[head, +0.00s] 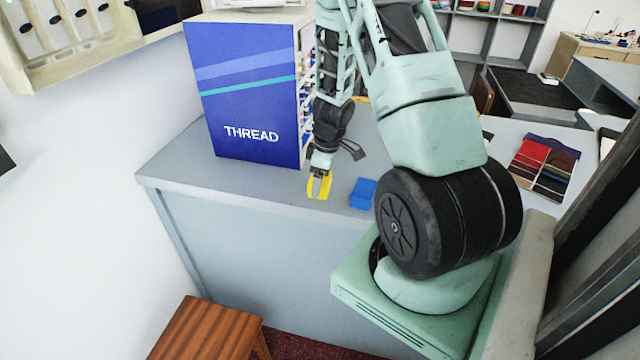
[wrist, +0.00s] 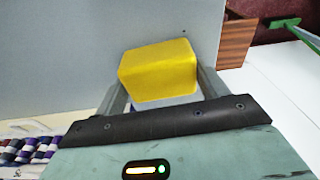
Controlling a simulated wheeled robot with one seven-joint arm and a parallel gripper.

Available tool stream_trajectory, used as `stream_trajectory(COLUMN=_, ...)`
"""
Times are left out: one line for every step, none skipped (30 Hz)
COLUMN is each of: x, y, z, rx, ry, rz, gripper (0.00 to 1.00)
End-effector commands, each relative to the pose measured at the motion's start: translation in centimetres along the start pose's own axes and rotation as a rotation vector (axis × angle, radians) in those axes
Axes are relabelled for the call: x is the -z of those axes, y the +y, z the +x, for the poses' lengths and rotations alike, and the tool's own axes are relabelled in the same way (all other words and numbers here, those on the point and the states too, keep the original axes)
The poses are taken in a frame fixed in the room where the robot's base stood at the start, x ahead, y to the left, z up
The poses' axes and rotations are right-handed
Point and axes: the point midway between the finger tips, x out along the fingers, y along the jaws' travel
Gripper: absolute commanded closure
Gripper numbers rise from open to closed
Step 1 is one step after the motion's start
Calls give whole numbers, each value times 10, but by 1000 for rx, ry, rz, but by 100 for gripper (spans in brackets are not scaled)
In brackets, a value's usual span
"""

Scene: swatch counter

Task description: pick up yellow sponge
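The yellow sponge (wrist: 158,70) is a block that fills the space between the two fingers of my gripper (wrist: 160,82) in the wrist view. The fingers lie against its left and right sides, with no clear gap. In the head view the sponge (head: 327,187) shows around my gripper's fingers (head: 319,188), near the front edge of the grey counter (head: 255,190). I cannot tell whether the sponge rests on the counter or is slightly lifted. Its underside is hidden.
A blue block (head: 362,193) lies right of my gripper on the counter. A tall blue thread box (head: 250,100) stands behind on the left. A wooden stool (head: 210,332) is below in front. Fabric swatches (head: 545,165) lie at the right. The counter's front left is clear.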

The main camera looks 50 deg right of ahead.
Motion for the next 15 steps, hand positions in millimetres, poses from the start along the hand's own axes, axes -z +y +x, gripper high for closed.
stream_trajectory(x=0, y=0, z=0, rx=-1, ry=0, rz=0, gripper=46)
stream_trajectory(x=0, y=0, z=0, rx=-1, ry=0, rz=0, gripper=49)
stream_trajectory(x=0, y=0, z=0, rx=-1, ry=0, rz=0, gripper=49)
stream_trajectory(x=0, y=0, z=0, rx=-1, ry=0, rz=0, gripper=49)
stream_trajectory(x=0, y=0, z=0, rx=-1, ry=0, rz=0, gripper=49)
stream_trajectory(x=0, y=0, z=0, rx=-1, ry=0, rz=0, gripper=50)
stream_trajectory(x=0, y=0, z=0, rx=-1, ry=0, rz=0, gripper=50)
stream_trajectory(x=0, y=0, z=0, rx=-1, ry=0, rz=0, gripper=50)
stream_trajectory(x=0, y=0, z=0, rx=-1, ry=0, rz=0, gripper=50)
stream_trajectory(x=0, y=0, z=-1, rx=-1, ry=0, rz=0, gripper=50)
stream_trajectory(x=0, y=0, z=-1, rx=-1, ry=0, rz=-1, gripper=50)
stream_trajectory(x=0, y=0, z=-2, rx=-1, ry=-1, rz=-1, gripper=50)
stream_trajectory(x=1, y=0, z=-4, rx=-1, ry=-1, rz=-2, gripper=50)
stream_trajectory(x=1, y=0, z=-5, rx=-1, ry=-1, rz=-2, gripper=50)
stream_trajectory(x=2, y=0, z=-8, rx=-1, ry=-1, rz=-3, gripper=50)
